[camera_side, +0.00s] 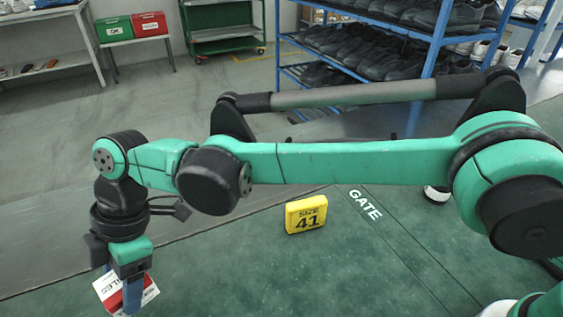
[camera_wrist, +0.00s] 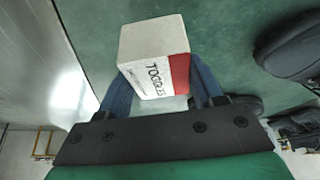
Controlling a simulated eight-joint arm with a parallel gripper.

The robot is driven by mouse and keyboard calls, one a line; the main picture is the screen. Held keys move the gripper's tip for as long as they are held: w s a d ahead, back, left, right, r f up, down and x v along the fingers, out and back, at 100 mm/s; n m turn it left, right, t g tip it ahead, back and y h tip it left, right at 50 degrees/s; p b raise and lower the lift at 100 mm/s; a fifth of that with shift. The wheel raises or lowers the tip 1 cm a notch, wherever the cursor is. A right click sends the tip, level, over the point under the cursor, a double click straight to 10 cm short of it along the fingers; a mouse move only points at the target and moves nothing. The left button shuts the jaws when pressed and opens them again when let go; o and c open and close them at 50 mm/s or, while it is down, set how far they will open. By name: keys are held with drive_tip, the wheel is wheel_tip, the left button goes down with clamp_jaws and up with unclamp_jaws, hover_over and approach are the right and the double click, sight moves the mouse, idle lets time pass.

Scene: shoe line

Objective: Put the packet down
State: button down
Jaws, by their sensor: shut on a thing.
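The packet (camera_side: 110,292) is a small white and red box with dark lettering. It hangs at the lower left of the side view, tilted, between the blue fingers of my gripper (camera_side: 122,290). In the wrist view the packet (camera_wrist: 150,45) shows its pale faces, a red band and printed text. My gripper (camera_wrist: 162,92) is shut on it, with one blue finger on each side. The packet is over the green work surface (camera_side: 220,270); I cannot tell whether its lower end touches that surface.
A yellow "SIZE 41" block (camera_side: 306,215) stands mid-surface, beside the white word GATE (camera_side: 365,205). Dark shoes (camera_wrist: 288,42) lie to the right in the wrist view. Green surface between the packet and the yellow block is clear. A blue shoe rack (camera_side: 440,40) stands behind.

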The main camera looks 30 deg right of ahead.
sight(150, 313)
wheel_tip(150, 313, down, 6)
drive_tip(key=shift+r, duration=0.15)
idle(0.3)
drive_tip(key=shift+c, duration=0.6)
unclamp_jaws()
